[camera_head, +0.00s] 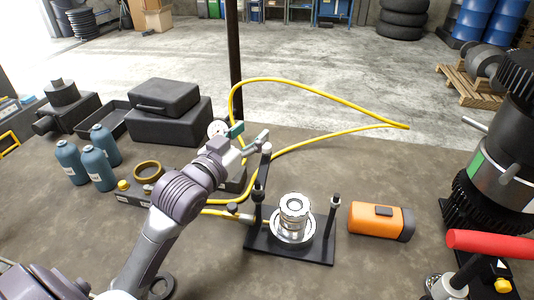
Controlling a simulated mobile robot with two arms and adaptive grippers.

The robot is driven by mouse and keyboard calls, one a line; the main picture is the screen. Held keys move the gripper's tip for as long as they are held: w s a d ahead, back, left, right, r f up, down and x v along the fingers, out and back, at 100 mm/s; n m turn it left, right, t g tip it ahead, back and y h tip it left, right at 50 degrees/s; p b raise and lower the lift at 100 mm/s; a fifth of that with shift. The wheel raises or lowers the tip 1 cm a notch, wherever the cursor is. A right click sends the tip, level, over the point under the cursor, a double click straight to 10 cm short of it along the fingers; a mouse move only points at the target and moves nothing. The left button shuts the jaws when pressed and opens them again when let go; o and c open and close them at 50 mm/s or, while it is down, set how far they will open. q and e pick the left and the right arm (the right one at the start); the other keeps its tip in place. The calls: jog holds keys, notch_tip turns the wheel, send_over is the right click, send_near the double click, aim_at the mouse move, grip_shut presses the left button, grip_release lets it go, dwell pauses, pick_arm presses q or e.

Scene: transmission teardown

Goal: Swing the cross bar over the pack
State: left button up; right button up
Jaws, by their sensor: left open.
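The pack (294,213), a silver stack of round parts, sits upright on the black base plate (257,243) of a small fixture. A short dark post (335,203) stands on each side of it. What looks like the cross bar (264,168) runs back from the left post, away from the pack, and ends in a grey tip. It does not lie over the pack. My left gripper (262,139) is open just above and left of that far end. I cannot tell whether it touches the bar. My right gripper is out of view.
An orange and black unit (376,220) lies right of the fixture. A yellow hose (320,140) loops behind it. A large dark geared assembly and a red handle (490,243) crowd the right edge. Blue-grey bottles (98,167) and dark cases (170,120) stand at left.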

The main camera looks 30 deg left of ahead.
pick_arm(q)
send_near(263, 149)
jog(key=w, duration=0.6)
jog(key=w+p, duration=0.1)
jog(key=w, duration=0.2)
jog(key=w+p, duration=0.1)
jog(key=w, duration=0.1)
jog(key=shift+w+d, duration=0.2)
jog(key=shift+d, duration=0.15)
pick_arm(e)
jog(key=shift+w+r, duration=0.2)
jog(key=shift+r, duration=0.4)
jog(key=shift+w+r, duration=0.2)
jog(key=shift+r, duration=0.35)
pick_arm(q)
grip_shut()
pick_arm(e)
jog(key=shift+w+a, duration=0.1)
